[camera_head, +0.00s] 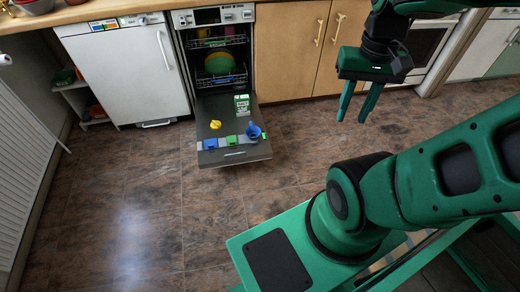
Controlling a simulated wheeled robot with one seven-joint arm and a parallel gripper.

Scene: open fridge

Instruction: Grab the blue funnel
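The blue funnel (254,131) is a small dark blue piece near the right edge of the lowered dishwasher door (222,107). It sits close to the green block and the green-and-white box. My gripper (354,118) hangs above the floor to the right of the door, clear of the funnel. Its two green fingers point down and are apart, with nothing seen between them.
On the door also lie a yellow piece (215,124), a green-and-white box (242,104) and small blue and green blocks (231,140). Racks with dishes (219,64) are inside. A white fridge-like cabinet (128,68) stands left. The floor in front is clear.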

